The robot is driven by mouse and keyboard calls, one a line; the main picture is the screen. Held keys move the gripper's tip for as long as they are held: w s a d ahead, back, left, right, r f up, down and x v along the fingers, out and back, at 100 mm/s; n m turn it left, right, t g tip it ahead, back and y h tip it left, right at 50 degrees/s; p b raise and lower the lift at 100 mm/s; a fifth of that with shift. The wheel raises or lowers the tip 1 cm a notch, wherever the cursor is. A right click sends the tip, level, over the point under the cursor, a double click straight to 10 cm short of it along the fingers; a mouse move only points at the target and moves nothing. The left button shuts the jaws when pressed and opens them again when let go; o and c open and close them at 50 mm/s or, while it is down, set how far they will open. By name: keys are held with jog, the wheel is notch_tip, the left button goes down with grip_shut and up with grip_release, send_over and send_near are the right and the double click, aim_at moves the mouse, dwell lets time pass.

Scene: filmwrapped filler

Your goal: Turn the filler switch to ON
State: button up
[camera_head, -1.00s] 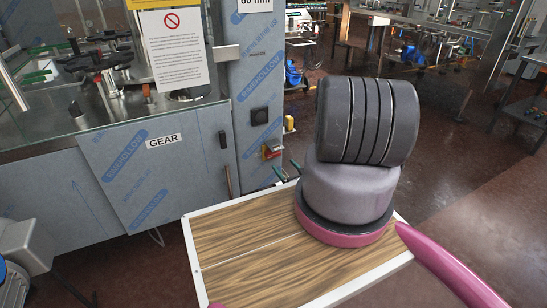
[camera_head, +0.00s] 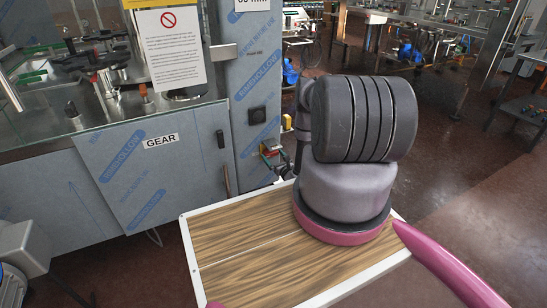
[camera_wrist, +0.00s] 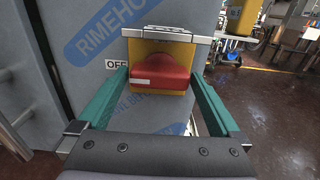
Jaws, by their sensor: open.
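The filler switch is a red knob (camera_wrist: 160,72) on a yellow base (camera_wrist: 148,49), fixed to a film-wrapped grey cabinet. A white OFF label (camera_wrist: 117,64) sits left of the knob; no ON label can be read. My gripper (camera_wrist: 161,76) is open and empty. Its two green fingers reach forward on either side of the knob, with gaps visible; I cannot tell how far the tips reach along it. In the head view the switch (camera_head: 269,149) is small and partly covered by my gripper (camera_head: 274,162).
A silver bracket (camera_wrist: 160,33) juts out just above the knob. A black square fitting (camera_head: 257,116) is on the same cabinet above the switch. A grey panel marked GEAR (camera_head: 150,180) is to the left. Open floor (camera_head: 470,190) lies to the right.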

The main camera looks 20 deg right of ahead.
jog(key=c, duration=1)
jog(key=m, duration=0.4)
jog(key=shift+d, duration=0.1)
jog(key=m, duration=0.5)
jog(key=shift+f, duration=0.1)
jog(key=m, duration=0.5)
jog(key=shift+f+m, duration=0.1)
jog(key=shift+m, duration=1.8)
jog(key=shift+s, duration=0.1)
